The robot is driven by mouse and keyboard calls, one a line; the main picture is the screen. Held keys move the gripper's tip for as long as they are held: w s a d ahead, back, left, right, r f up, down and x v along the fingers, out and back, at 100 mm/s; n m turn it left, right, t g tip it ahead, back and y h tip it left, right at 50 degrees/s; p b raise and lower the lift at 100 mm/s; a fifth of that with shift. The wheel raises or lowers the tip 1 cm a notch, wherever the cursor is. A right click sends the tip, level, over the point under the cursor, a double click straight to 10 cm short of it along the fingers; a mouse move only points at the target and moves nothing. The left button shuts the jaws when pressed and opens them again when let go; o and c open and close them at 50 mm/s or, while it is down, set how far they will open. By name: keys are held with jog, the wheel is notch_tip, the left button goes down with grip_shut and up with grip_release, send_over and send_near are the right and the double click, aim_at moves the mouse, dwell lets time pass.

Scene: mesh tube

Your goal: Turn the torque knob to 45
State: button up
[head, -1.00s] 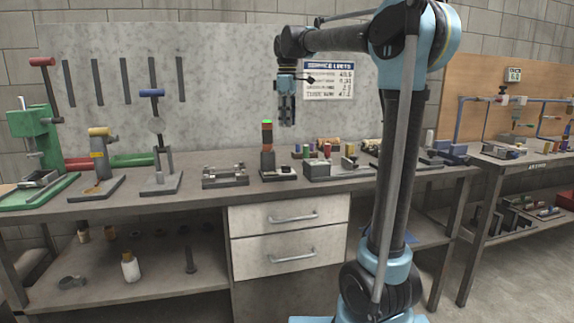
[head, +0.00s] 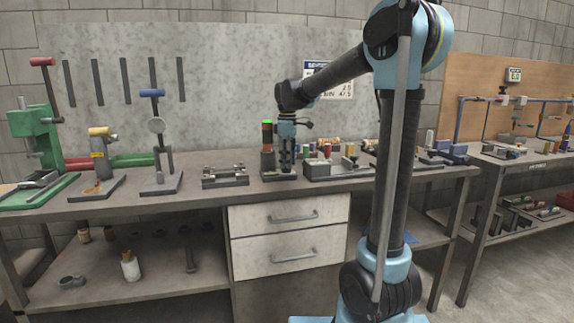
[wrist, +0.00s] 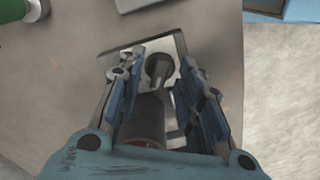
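The torque knob (wrist: 158,66) is a dark round knob with a raised grip bar. It sits on a light plate (wrist: 128,56) in the wrist view; no scale numbers are readable. In the head view, its station has a dark column (head: 267,140) with a green top on the bench, and the knob is hidden there. My gripper (head: 287,171) is low over the station, pointing down, just right of the column. In the wrist view my gripper (wrist: 155,72) is open, with its fingers on either side of the knob. I cannot tell whether they touch it.
The column stands close beside my gripper. The bench front (head: 200,198) is clear. My arm partly covers the wall sign (head: 316,68).

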jog(key=shift+f, duration=0.5)
grip_shut()
